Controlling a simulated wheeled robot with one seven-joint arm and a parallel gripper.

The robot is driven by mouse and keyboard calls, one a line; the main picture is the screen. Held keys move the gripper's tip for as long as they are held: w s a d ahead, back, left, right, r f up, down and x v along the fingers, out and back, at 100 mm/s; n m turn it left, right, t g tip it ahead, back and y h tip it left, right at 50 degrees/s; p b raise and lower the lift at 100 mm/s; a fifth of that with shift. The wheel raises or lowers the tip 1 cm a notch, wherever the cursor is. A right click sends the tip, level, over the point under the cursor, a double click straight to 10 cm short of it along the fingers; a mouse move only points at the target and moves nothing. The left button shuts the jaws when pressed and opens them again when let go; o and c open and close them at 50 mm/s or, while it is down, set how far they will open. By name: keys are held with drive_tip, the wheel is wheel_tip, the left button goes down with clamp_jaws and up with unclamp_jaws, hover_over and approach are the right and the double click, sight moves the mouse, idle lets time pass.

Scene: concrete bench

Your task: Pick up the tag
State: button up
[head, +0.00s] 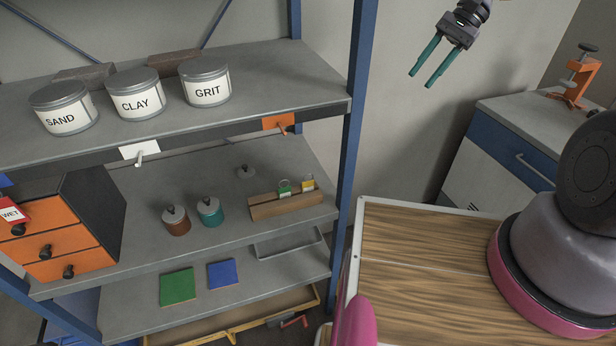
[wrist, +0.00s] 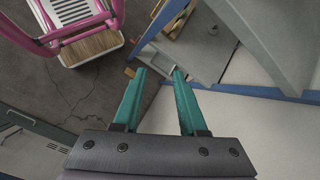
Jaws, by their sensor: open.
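Several tag-like pieces show in the head view. A red tag reading WET (head: 12,213) is on the orange drawer unit at far left. A white plate (head: 139,150) and an orange plate (head: 278,121) are at the upper shelf's front edge, by pegs. A green tag (head: 285,188) and a yellow tag (head: 308,184) stand in a wooden holder (head: 285,205) on the middle shelf. My gripper (head: 421,80) is open and empty in the air, right of the shelf post. Its teal fingers also show in the wrist view (wrist: 159,73).
Tins marked SAND (head: 65,117), CLAY (head: 137,106) and GRIT (head: 207,92) stand on the upper shelf. Two small lidded jars (head: 210,212) stand left of the holder. A blue post (head: 354,110) edges the shelves. A cabinet (head: 500,160) with an orange clamp stands right.

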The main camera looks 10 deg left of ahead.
drive_tip(key=a+f+m+g+y, duration=0.15)
drive_tip(key=a+f, duration=0.25)
drive_tip(key=f, duration=0.4)
drive_tip(key=a+f+m+g+y, duration=0.1)
drive_tip(key=a+f+g+y, duration=0.25)
drive_tip(key=f, duration=0.45)
drive_tip(key=m+g+y, duration=0.1)
drive_tip(key=m+y, duration=0.3)
approach(308, 184)
drive_tip(key=shift+y, duration=0.3)
drive_tip(key=x, duration=0.9)
drive_tip(key=shift+s+a+f, duration=0.2)
drive_tip(key=shift+a+f, duration=0.1)
drive_tip(key=shift+a, duration=0.1)
clamp_jaws()
